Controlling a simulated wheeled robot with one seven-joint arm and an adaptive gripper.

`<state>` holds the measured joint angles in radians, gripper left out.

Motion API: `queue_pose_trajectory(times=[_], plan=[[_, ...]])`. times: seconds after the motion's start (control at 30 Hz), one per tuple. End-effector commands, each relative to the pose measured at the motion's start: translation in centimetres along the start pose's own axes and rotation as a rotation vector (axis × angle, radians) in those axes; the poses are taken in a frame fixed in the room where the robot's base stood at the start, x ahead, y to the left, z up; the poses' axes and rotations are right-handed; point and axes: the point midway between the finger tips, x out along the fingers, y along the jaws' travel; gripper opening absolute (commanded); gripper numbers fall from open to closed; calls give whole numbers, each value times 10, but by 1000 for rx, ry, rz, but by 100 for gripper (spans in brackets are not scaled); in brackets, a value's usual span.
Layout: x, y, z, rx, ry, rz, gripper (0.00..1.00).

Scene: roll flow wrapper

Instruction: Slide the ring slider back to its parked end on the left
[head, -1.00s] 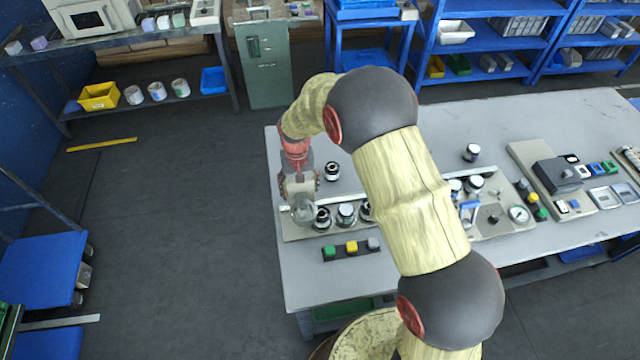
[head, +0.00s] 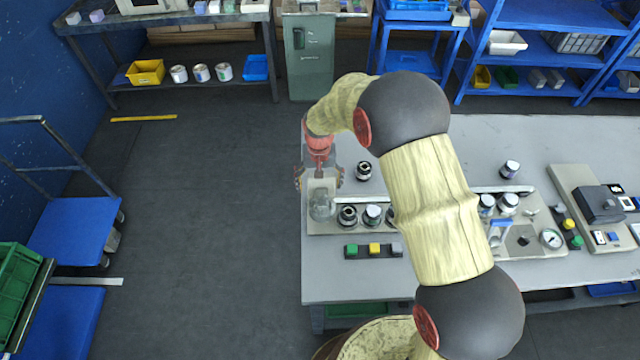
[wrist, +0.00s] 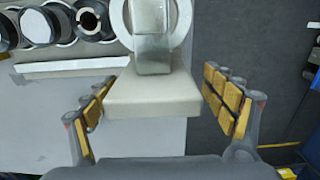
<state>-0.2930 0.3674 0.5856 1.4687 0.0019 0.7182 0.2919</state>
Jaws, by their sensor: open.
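A pale ring (wrist: 180,28), which looks like the ring slider, shows at the top of the wrist view around a translucent grey block (wrist: 152,52). A cream block (wrist: 150,95) sits in front of it. In the head view a rounded translucent piece (head: 321,207) stands at the left end of the bench panel, below my gripper (head: 320,178). In the wrist view my gripper (wrist: 160,103) is open, one finger on each side of the cream block, with visible gaps. I cannot tell how the ring joins the rail (wrist: 75,65).
Black-rimmed jars (head: 372,214) stand right of the left-end piece. A strip of green, yellow and grey buttons (head: 374,250) lies in front. A loose jar (head: 364,171) stands behind.

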Motion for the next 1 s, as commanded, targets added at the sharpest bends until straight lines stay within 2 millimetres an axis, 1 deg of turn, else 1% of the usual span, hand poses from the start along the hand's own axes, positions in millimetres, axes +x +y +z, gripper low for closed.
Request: queue_pose_trajectory(times=[0.27,0.37,0.43,0.57,0.8,0.9,1.0], plan=[[0,1,0,0,-1,1,86],[-4,1,0,0,0,1,86],[-11,1,-1,0,1,1,86],[-32,1,-1,0,3,0,86],[-81,0,-1,-1,2,0,86],[-98,0,-1,-1,2,0,86],[-109,0,-1,-1,0,1,86]])
